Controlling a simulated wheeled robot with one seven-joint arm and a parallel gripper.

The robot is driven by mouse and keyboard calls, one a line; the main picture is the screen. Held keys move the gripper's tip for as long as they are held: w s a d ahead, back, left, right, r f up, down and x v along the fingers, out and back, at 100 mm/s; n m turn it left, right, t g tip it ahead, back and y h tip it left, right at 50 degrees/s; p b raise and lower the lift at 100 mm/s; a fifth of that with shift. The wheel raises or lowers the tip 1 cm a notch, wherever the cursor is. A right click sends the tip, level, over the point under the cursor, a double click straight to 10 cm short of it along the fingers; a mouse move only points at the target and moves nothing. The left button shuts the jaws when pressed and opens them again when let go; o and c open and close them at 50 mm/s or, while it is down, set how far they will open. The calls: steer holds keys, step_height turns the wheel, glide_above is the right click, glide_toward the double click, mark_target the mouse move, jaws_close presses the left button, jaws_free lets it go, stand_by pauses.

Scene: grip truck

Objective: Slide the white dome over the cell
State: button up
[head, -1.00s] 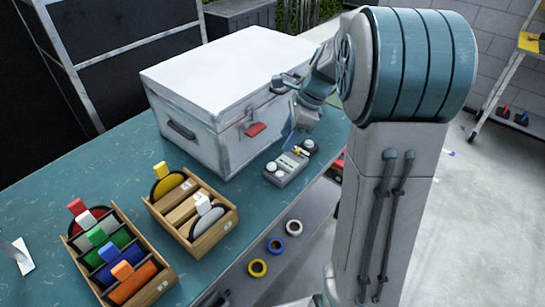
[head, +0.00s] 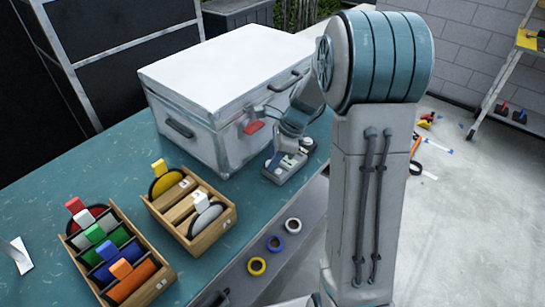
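A grey meter-like device (head: 283,176) lies on the teal bench in front of the white case. Small white rounded parts show on it: one (head: 306,143) at its far right end and another pale one (head: 287,161) nearer its middle. I cannot tell for sure which is the dome, and I cannot make out the cell. My gripper (head: 288,148) points down right over the device, at or close to its top. Its fingertips are small and partly hidden, so touch and finger opening are unclear.
The large white case (head: 220,85) with a red latch (head: 254,127) stands close behind the device. Two wooden trays of coloured discs, a smaller one (head: 190,243) and a larger one (head: 120,298), are at left. Tape rolls (head: 275,244) hang along the bench front.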

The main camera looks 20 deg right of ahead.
mark_target(278, 173)
jaws_close()
steer(key=shift+s+d+f, duration=0.1)
steer(key=shift+s+d, duration=0.4)
steer(key=shift+s, duration=0.3)
steer(key=shift+s+d+f, duration=0.1)
steer(key=shift+s+d, duration=0.35)
steer(key=shift+s, duration=0.3)
steer(key=o, duration=0.7)
jaws_free()
steer(key=shift+r, duration=0.1)
